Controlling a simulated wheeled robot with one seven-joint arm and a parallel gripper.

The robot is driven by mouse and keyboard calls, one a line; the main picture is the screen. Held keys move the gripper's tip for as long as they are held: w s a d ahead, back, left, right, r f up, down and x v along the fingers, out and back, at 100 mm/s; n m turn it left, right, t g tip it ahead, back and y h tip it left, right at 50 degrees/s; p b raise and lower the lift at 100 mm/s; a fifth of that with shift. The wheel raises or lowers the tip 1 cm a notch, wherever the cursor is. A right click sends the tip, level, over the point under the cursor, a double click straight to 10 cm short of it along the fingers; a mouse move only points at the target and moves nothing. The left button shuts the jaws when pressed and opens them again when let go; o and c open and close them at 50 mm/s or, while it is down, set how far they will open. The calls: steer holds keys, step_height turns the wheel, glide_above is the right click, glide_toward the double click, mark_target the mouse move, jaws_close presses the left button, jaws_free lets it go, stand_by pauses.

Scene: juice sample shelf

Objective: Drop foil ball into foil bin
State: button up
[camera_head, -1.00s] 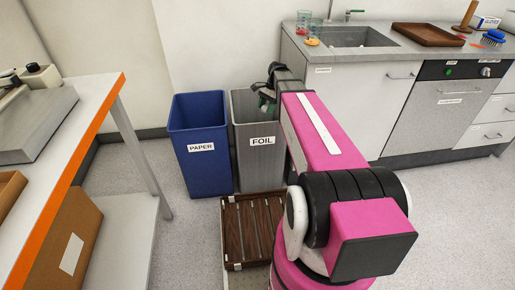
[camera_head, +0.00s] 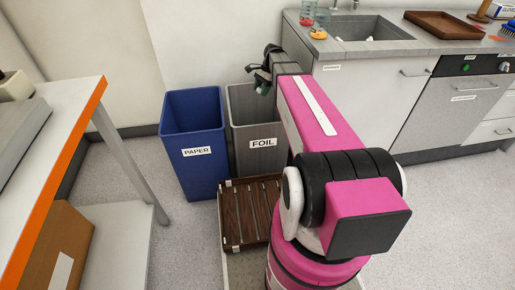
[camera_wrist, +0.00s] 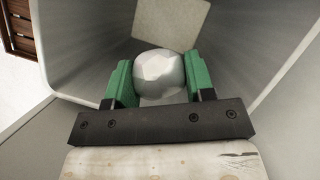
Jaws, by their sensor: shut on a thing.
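The foil bin (camera_head: 247,130) is a grey bin with a FOIL label in the head view, standing right of the blue bin. My gripper (camera_head: 262,84) is over the foil bin's opening near its back right. In the wrist view my gripper (camera_wrist: 160,85) has green fingers on both sides of a pale silvery foil ball (camera_wrist: 160,68) and is shut on it. Behind the ball are the grey inner walls of the foil bin (camera_wrist: 85,45) and its lighter floor. The ball cannot be made out in the head view.
A blue bin labelled PAPER (camera_head: 197,160) stands directly left of the foil bin. A brown slatted crate (camera_head: 247,235) is in front of the bins. A counter with a sink (camera_head: 365,27) is at the right. An orange-edged table (camera_head: 75,125) is at the left.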

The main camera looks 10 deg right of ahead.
steer(key=shift+f, duration=2.15)
steer(key=o, duration=1)
steer(key=v, duration=1)
steer(key=shift+w+d+r, duration=0.1)
steer(key=shift+d+r, duration=0.05)
steer(key=shift+r, duration=0.25)
